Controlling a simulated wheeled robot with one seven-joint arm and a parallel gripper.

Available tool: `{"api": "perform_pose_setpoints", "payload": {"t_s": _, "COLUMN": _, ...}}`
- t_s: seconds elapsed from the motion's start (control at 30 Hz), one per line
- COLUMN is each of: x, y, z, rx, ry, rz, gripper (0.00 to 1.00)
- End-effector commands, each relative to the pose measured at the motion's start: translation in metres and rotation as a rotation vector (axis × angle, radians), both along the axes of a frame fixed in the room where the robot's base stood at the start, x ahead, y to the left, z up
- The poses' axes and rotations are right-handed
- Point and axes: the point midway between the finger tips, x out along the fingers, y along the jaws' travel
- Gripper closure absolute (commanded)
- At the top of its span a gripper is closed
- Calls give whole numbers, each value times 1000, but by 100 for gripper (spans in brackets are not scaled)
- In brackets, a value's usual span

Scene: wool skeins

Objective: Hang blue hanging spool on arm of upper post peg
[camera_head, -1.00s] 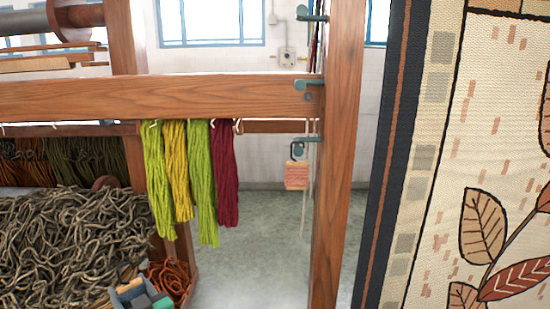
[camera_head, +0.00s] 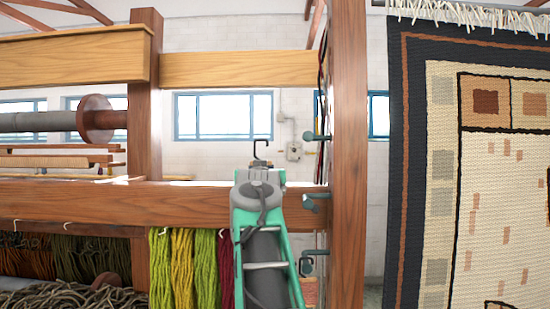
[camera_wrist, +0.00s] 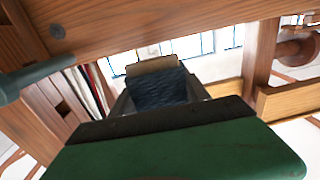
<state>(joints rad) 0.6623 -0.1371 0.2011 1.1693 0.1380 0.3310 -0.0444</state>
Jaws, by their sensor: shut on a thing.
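My gripper (camera_wrist: 157,112) is shut on the blue spool (camera_wrist: 158,88), whose dark blue winding and pale end show in the wrist view.
A patterned rug (camera_head: 430,180) hangs right of the post. Open space lies between hook and upper peg.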

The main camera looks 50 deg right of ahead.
Motion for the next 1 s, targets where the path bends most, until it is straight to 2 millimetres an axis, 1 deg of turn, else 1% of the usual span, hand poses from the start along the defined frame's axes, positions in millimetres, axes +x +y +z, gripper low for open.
{"api": "perform_pose_setpoints", "payload": {"t_s": 0.03, "x": -13, "y": -7, "z": 18, "rx": 0, "ry": -1, "rz": -23, "gripper": 87}}
{"api": "perform_pose_setpoints", "payload": {"t_s": 0.1, "x": -27, "y": -11, "z": 32, "rx": 0, "ry": -1, "rz": -44, "gripper": 87}}
{"api": "perform_pose_setpoints", "payload": {"t_s": 0.2, "x": -36, "y": -14, "z": 41, "rx": 2, "ry": 1, "rz": -58, "gripper": 87}}
{"api": "perform_pose_setpoints", "payload": {"t_s": 0.37, "x": -43, "y": -19, "z": 41, "rx": 2, "ry": 3, "rz": -60, "gripper": 87}}
{"api": "perform_pose_setpoints", "payload": {"t_s": 1.0, "x": -86, "y": -57, "z": 42, "rx": 1, "ry": 2, "rz": -60, "gripper": 87}}
